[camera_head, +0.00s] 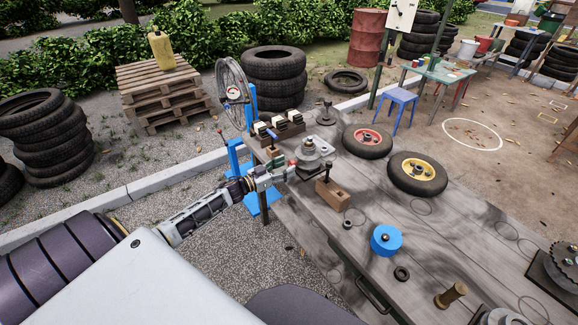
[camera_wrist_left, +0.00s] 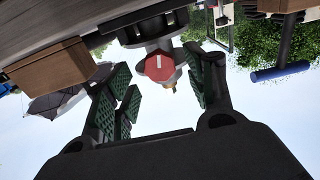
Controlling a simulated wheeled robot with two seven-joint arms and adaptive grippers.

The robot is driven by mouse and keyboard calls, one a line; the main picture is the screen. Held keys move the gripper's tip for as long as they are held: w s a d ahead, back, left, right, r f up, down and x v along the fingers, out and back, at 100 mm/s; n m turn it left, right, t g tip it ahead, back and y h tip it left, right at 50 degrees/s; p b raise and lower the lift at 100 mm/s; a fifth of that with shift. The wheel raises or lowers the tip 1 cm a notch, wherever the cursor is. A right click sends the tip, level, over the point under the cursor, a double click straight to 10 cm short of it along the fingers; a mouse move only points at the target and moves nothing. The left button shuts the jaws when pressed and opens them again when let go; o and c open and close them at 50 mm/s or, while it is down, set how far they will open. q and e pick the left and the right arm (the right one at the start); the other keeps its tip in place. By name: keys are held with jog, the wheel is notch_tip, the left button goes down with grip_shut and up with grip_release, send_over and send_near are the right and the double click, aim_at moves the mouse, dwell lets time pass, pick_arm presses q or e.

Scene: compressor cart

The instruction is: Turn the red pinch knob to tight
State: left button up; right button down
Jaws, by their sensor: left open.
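The red pinch knob (camera_wrist_left: 160,67) shows in the left wrist view as a round red face with a pale mark, on a grey metal fitting (camera_wrist_left: 158,28). My left gripper (camera_wrist_left: 163,84) is open, with a green-padded finger on each side of the knob and a visible gap to each. Whether the knob is within the fingertips' depth I cannot tell. In the head view my left gripper (camera_head: 286,172) is at the bench's near left edge, beside a grey metal device (camera_head: 314,150); the knob is mostly hidden there. My right gripper is not in view.
On the wooden bench (camera_head: 440,235), a wooden block with a T-handle (camera_head: 333,194) stands close to the gripper. A blue cylinder (camera_head: 386,239) and two small wheels, red-hubbed (camera_head: 367,138) and yellow-hubbed (camera_head: 417,172), are farther right.

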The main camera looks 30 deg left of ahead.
pick_arm(q)
jog(key=shift+w+d, duration=0.2)
jog(key=shift+w, duration=0.45)
jog(key=shift+w+d, duration=0.2)
jog(key=shift+w, duration=0.25)
jog(key=c, duration=0.9)
jog(key=shift+c, duration=0.5)
